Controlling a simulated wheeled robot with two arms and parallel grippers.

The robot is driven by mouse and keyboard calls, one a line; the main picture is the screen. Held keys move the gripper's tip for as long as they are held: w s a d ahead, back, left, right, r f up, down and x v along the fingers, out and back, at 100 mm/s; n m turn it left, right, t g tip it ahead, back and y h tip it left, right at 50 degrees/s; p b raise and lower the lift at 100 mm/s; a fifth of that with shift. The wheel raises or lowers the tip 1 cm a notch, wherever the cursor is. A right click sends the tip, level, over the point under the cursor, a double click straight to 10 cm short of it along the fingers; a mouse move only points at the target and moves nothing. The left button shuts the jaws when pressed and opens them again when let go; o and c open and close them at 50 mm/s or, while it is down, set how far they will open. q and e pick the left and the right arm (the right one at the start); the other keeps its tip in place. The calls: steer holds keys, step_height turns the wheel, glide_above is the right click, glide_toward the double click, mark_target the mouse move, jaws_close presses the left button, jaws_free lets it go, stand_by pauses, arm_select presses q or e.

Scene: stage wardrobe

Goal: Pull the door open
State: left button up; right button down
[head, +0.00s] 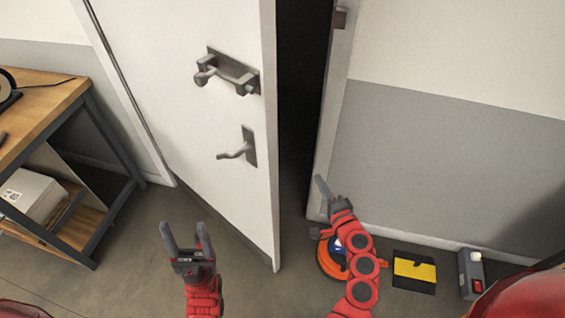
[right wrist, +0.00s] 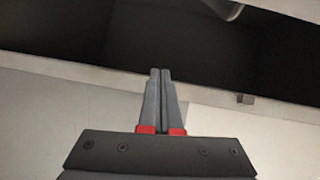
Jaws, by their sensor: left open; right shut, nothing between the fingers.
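The white door (head: 200,125) stands ajar in the head view, with a dark gap between its free edge and the frame (head: 332,110). A lever handle (head: 235,150) and a latch (head: 228,72) above it are on the door's face. My left gripper (head: 186,228) is open and empty, low in front of the door and apart from it. My right gripper (head: 322,186) is shut and empty, near the frame at the right of the gap. In the right wrist view its closed fingers (right wrist: 160,75) point at the dark opening.
A wooden workbench (head: 40,100) with a white box (head: 32,192) on its lower shelf stands at left. An orange round thing (head: 328,258), a black and yellow item (head: 414,270) and a grey box (head: 470,272) are on the floor at right. Floor before the door is clear.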

steer(key=w+a+r+n+y+p, duration=0.1)
steer(key=w+a+r+y+p, duration=0.2)
steer(key=a, duration=0.7)
steer(key=shift+w+a+r+p, duration=0.4)
steer(key=shift+w+p, duration=0.55)
steer(key=shift+p, duration=0.25)
